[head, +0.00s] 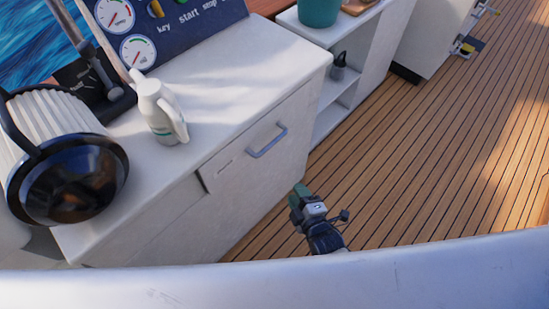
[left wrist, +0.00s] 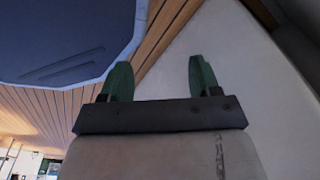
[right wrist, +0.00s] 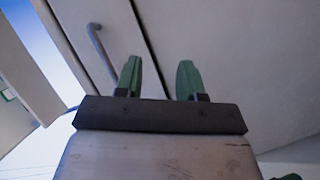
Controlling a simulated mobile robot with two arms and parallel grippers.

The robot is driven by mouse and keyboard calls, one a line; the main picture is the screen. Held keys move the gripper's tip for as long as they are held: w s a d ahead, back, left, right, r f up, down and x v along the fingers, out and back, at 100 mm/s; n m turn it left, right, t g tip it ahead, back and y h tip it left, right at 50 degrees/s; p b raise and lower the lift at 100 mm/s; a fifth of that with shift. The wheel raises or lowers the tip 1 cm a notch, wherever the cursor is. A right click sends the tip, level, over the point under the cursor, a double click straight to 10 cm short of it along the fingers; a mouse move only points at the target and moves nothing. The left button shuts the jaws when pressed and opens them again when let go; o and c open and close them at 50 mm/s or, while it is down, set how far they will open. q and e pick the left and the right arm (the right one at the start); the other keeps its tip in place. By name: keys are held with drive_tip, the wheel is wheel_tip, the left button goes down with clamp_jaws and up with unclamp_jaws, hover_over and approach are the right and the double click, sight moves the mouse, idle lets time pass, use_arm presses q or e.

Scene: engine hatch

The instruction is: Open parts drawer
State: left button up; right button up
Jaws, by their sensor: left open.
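The parts drawer (head: 255,150) is a white front panel with a grey bar handle (head: 268,140), set in the white console cabinet. It looks shut or nearly flush. My right gripper (head: 298,194) is below and to the right of the handle, apart from it, with green fingers. In the right wrist view my right gripper (right wrist: 158,80) has its fingers apart with nothing between them, and the handle (right wrist: 100,52) shows beyond them at the upper left. My left gripper (left wrist: 160,78) is open and empty in the left wrist view, facing a pale surface; it is not visible in the head view.
A white jug (head: 158,108) stands on the console top (head: 225,60). A black round lamp-like thing (head: 68,180) is at the left. Open shelves (head: 335,85) stand right of the drawer. The wooden deck (head: 430,140) to the right is clear.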

sight(275, 140)
wheel_tip(275, 140, up, 7)
drive_tip(key=w+a+n+t+y+b, duration=0.2)
drive_tip(key=w+n+t+b, duration=0.1)
drive_tip(key=n+t, duration=0.1)
drive_tip(key=b+x, duration=0.1)
drive_tip(key=x, duration=0.8)
drive_tip(key=shift+w+a+r, duration=0.1)
drive_tip(key=shift+w, duration=0.2)
use_arm(q)
drive_tip(key=w, duration=0.1)
drive_tip(key=w+f, duration=0.1)
drive_tip(key=w, duration=0.2)
drive_tip(key=shift+w+d+f, duration=0.15)
drive_tip(key=shift+d+f, duration=0.15)
drive_tip(key=shift+d, duration=0.1)
use_arm(e)
drive_tip(key=shift+w+a, duration=0.1)
drive_tip(key=shift+w, duration=0.2)
drive_tip(key=shift+c, duration=0.3)
clamp_jaws()
